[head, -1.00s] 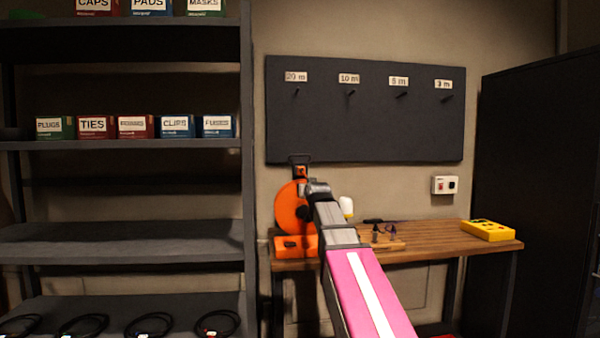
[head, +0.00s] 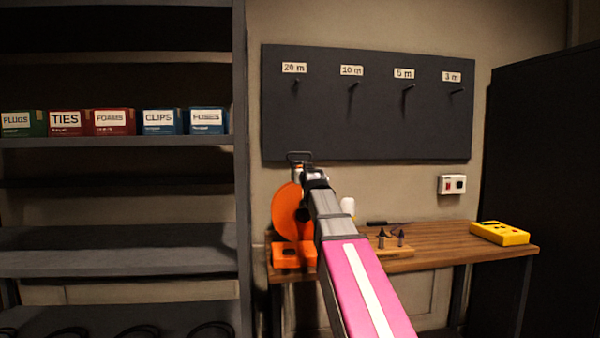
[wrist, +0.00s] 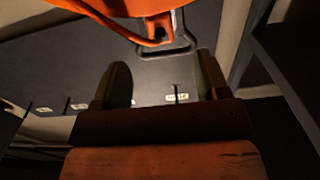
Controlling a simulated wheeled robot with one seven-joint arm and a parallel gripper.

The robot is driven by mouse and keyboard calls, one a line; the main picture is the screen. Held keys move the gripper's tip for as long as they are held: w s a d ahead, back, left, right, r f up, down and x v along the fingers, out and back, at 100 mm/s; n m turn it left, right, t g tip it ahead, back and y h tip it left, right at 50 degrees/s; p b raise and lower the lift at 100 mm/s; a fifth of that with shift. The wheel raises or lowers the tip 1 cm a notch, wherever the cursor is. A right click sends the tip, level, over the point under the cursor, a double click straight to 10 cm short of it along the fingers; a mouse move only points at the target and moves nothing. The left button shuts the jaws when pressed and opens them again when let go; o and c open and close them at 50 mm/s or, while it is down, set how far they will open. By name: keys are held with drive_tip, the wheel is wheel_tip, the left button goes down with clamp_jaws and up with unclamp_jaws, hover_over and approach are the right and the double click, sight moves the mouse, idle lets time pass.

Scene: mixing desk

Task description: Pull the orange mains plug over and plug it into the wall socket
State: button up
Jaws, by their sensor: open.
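An orange cable reel (head: 286,211) on an orange base (head: 286,256) stands at the left end of the wooden bench. Its dark handle (head: 299,155) shows above my gripper (head: 312,176), which partly hides the reel. In the wrist view the orange reel (wrist: 130,6) and the dark loop handle (wrist: 180,42) lie beyond the fingertips of my gripper (wrist: 163,80). The fingers are apart with nothing between them. I cannot make out the orange plug as a separate thing. The white wall socket (head: 452,185), with a red part, is on the wall right of the reel.
The wooden bench (head: 435,243) holds a yellow box (head: 499,233), small dark-tipped tools (head: 391,240) and a white object (head: 348,206). A dark hook board (head: 365,115) hangs above. A grey shelf (head: 130,262) stands left, a dark cabinet (head: 545,190) right. The bench's right middle is clear.

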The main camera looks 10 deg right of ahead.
drive_tip(key=shift+w, duration=4.45)
clamp_jaws()
drive_tip(key=shift+s, duration=0.15)
drive_tip(key=shift+s, duration=2.9)
